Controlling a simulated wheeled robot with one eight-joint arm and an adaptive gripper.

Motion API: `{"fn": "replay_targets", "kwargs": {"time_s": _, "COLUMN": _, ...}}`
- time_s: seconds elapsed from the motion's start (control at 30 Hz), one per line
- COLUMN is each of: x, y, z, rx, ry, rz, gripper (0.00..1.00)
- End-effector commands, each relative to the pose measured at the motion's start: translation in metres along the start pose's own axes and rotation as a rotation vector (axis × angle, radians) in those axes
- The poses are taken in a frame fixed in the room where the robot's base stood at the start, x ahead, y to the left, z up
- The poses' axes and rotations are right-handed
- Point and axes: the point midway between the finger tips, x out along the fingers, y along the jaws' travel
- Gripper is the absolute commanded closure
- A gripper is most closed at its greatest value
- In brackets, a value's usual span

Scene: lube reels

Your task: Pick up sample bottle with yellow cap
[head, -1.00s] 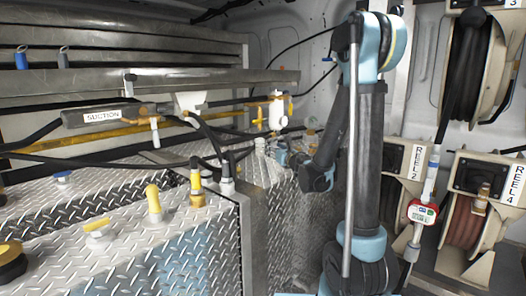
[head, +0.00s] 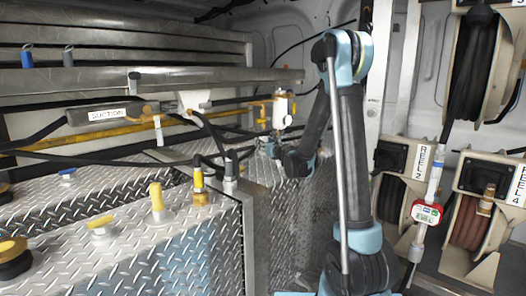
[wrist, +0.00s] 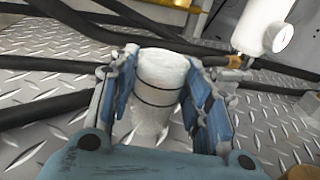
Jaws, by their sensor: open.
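My gripper (wrist: 160,95) is open in the wrist view, its blue-padded fingers on either side of a white cylinder (wrist: 160,85) with dark rings. Slim gaps show beside the cylinder, which stands over the diamond plate. No yellow cap shows on it, so I cannot tell whether it is the sample bottle. In the head view my gripper (head: 272,147) is at the far end of the plate, and the cylinder is not clearly visible there. A white fitting with a yellow top (head: 100,226) stands on the nearer plate, apart from my gripper.
A white filter body with a gauge (wrist: 265,22) stands close behind the right finger; it also shows in the head view (head: 282,109). Dark hoses (wrist: 45,105) cross the plate on both sides. Yellow-topped fittings (head: 157,203) stand nearer. Hose reels (head: 476,205) are at right.

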Motion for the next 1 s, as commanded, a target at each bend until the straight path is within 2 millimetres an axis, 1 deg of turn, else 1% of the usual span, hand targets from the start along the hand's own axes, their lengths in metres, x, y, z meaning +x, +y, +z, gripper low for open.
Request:
{"fn": "replay_targets", "kwargs": {"time_s": 0.17, "x": 0.008, "y": 0.000, "z": 0.000, "rx": 0.000, "ry": 0.000, "rz": 0.000, "gripper": 0.56}}
{"fn": "replay_targets", "kwargs": {"time_s": 0.27, "x": 0.019, "y": 0.000, "z": -0.001, "rx": 0.000, "ry": 0.000, "rz": 0.000, "gripper": 0.56}}
{"fn": "replay_targets", "kwargs": {"time_s": 0.4, "x": 0.039, "y": -0.001, "z": -0.001, "rx": 0.000, "ry": 0.000, "rz": -0.001, "gripper": 0.56}}
{"fn": "replay_targets", "kwargs": {"time_s": 0.5, "x": 0.050, "y": 0.000, "z": -0.001, "rx": 0.000, "ry": 0.000, "rz": 0.000, "gripper": 0.56}}
{"fn": "replay_targets", "kwargs": {"time_s": 0.6, "x": 0.053, "y": 0.000, "z": -0.001, "rx": 0.000, "ry": 0.000, "rz": 0.000, "gripper": 0.56}}
{"fn": "replay_targets", "kwargs": {"time_s": 0.77, "x": 0.053, "y": 0.000, "z": -0.001, "rx": 0.000, "ry": 0.000, "rz": 0.000, "gripper": 0.56}}
{"fn": "replay_targets", "kwargs": {"time_s": 0.8, "x": 0.053, "y": 0.000, "z": -0.001, "rx": 0.000, "ry": 0.000, "rz": 0.000, "gripper": 0.65}}
{"fn": "replay_targets", "kwargs": {"time_s": 0.87, "x": 0.053, "y": 0.000, "z": -0.001, "rx": 0.000, "ry": 0.000, "rz": 0.000, "gripper": 0.78}}
{"fn": "replay_targets", "kwargs": {"time_s": 0.9, "x": 0.053, "y": 0.000, "z": -0.001, "rx": 0.000, "ry": 0.000, "rz": 0.000, "gripper": 0.87}}
{"fn": "replay_targets", "kwargs": {"time_s": 0.93, "x": 0.053, "y": 0.000, "z": -0.001, "rx": 0.000, "ry": 0.000, "rz": 0.000, "gripper": 0.94}}
{"fn": "replay_targets", "kwargs": {"time_s": 1.0, "x": 0.053, "y": 0.000, "z": -0.001, "rx": 0.000, "ry": 0.000, "rz": 0.000, "gripper": 0.97}}
